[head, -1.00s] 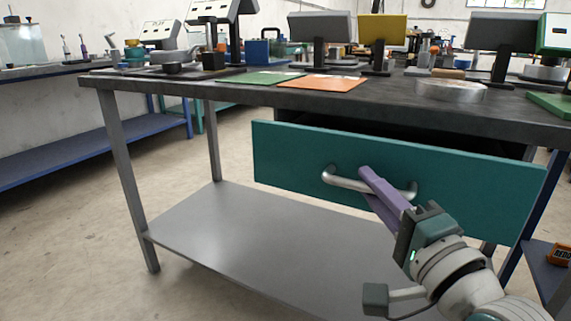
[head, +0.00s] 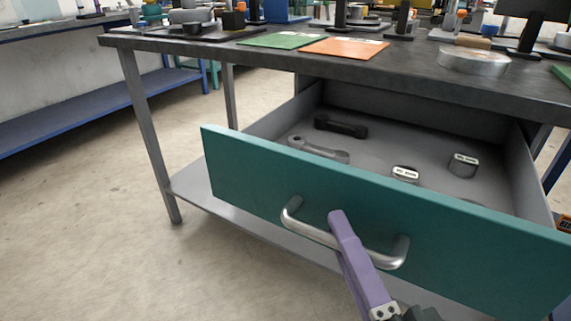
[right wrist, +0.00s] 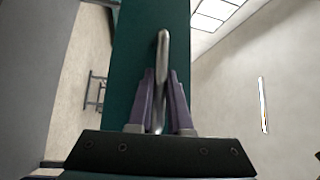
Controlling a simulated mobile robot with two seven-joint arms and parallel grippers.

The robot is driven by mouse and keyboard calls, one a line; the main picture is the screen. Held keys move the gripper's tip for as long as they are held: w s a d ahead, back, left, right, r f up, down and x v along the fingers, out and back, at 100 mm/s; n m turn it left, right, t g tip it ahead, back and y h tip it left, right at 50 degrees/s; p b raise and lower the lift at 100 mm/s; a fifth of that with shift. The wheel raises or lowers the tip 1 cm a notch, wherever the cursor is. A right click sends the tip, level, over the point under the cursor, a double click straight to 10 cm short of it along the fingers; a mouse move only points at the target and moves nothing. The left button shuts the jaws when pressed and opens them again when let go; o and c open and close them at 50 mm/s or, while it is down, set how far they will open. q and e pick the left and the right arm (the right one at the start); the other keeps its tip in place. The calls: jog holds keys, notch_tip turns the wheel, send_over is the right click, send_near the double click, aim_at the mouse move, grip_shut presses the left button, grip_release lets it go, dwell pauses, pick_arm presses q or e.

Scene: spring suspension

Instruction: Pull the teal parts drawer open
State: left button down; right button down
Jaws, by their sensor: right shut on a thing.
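The teal drawer (head: 262,187) stands well out from under the dark workbench, and its grey interior shows. Its curved metal handle (head: 310,232) is on the front panel. My right gripper (head: 340,222) has its purple fingers at the middle of the handle. In the right wrist view the fingers (right wrist: 159,98) are closed on either side of the handle bar (right wrist: 162,52), with the teal front (right wrist: 128,65) behind. My left gripper is not in view.
Inside the drawer lie a black handle-like part (head: 341,126), a grey wrench-like part (head: 318,150) and small metal blocks (head: 463,165). The worktop (head: 220,50) holds a green sheet (head: 282,41), an orange sheet (head: 345,47) and a round metal dish (head: 473,62). Floor at left is clear.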

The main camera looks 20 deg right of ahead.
dwell(0.3)
jog(key=c, duration=0.8)
grip_release()
jog(key=shift+c, duration=0.2)
jog(key=s+f, duration=0.1)
jog(key=s, duration=0.9)
jog(key=shift+a+f, duration=0.15)
jog(key=shift+a, duration=0.25)
